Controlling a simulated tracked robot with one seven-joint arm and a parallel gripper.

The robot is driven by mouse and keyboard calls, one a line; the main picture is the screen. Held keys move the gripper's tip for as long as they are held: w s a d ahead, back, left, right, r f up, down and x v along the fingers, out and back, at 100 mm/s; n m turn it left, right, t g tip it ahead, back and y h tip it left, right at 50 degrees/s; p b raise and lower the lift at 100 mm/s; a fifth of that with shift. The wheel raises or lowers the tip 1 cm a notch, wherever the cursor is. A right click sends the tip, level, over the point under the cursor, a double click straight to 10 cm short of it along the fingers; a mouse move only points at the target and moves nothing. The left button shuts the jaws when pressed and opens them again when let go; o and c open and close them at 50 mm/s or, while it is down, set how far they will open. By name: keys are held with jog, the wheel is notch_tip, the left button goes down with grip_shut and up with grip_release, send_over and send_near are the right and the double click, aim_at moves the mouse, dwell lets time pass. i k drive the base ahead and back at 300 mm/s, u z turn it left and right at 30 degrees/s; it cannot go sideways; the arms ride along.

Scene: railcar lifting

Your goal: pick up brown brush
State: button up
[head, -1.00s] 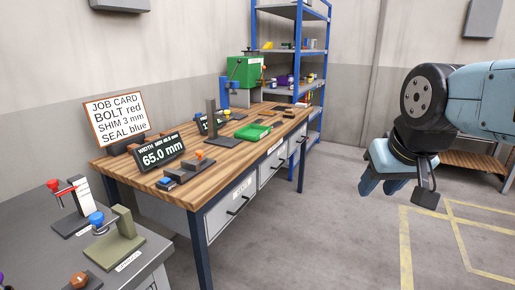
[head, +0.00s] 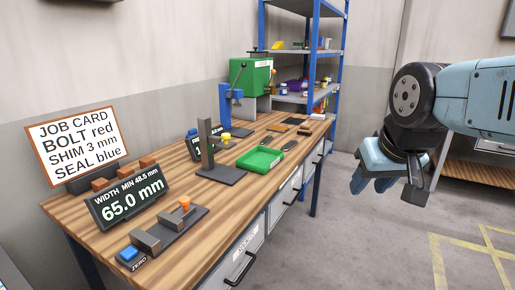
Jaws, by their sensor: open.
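No brush shows clearly. A small flat brownish item (head: 277,128) lies towards the back of the wooden workbench (head: 208,232), but it is too small to tell whether it is the brown brush. Darker flat items lie near it, just beyond the green tray (head: 260,159). My gripper (head: 371,184) hangs in the air at the right, over the floor and clear of the bench's right edge. Its blue fingers point down, and it is open with nothing in it.
A display reading 65.0 mm (head: 131,197), a job card (head: 73,146) and a gauge with an upright dark post (head: 207,145) stand on the bench. A blue press (head: 227,103) and a green box (head: 250,77) are behind. Blue shelving (head: 261,45) stands beyond. The right-hand floor is open.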

aim_at(304, 130)
jog(key=z, duration=0.1)
jog(key=i, duration=1.25)
jog(key=z, duration=0.55)
jog(key=i, duration=1.5)
jog(key=z, duration=0.25)
